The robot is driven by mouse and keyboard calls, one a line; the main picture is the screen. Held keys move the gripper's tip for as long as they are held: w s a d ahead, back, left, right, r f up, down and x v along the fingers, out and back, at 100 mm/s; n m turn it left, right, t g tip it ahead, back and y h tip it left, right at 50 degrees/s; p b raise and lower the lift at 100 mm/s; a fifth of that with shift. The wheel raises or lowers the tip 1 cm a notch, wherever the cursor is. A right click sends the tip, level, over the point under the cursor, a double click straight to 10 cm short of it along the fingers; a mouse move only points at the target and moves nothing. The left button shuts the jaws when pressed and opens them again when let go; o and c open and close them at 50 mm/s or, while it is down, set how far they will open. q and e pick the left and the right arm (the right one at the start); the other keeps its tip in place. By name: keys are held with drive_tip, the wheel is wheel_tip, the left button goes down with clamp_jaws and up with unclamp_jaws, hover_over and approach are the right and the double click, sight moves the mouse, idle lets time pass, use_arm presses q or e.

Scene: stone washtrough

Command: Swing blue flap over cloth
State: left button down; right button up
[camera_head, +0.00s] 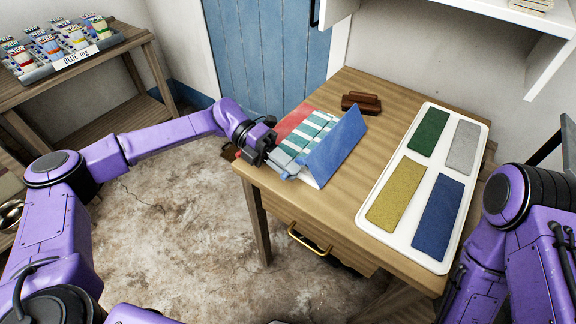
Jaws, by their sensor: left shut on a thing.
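The blue flap (339,143) stands tilted up on the wooden table, sloping over the near right part of the striped cloth. The green and white striped cloth (306,133) lies flat to its left, partly hidden by the flap. A red flap (292,119) lies flat at the cloth's left side. My left gripper (279,163) is at the near left end of the blue flap and is shut on its edge. The exact finger contact is small and partly hidden. My right arm stands at the right, and its gripper is out of view.
A white tray (365,227) with green, grey, yellow and blue panels fills the table's right side. A brown wooden block (361,104) lies behind the flap. The table (328,209) has bare wood before the flap. A bottle rack (66,60) stands far left.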

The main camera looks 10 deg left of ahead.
use_arm(q)
drive_tip(key=shift+s+f, duration=0.15)
drive_tip(key=shift+f, duration=0.2)
drive_tip(key=c, duration=1.3)
unclamp_jaws()
drive_tip(key=shift+d, duration=0.1)
drive_tip(key=shift+o, duration=0.9)
drive_tip(key=shift+r, duration=0.1)
drive_tip(key=b+v, duration=0.2)
drive_tip(key=v, duration=0.8)
drive_tip(key=shift+d, duration=0.1)
drive_tip(key=shift+w+a+r, duration=0.1)
drive_tip(key=shift+w+a, duration=0.2)
drive_tip(key=shift+a, duration=0.05)
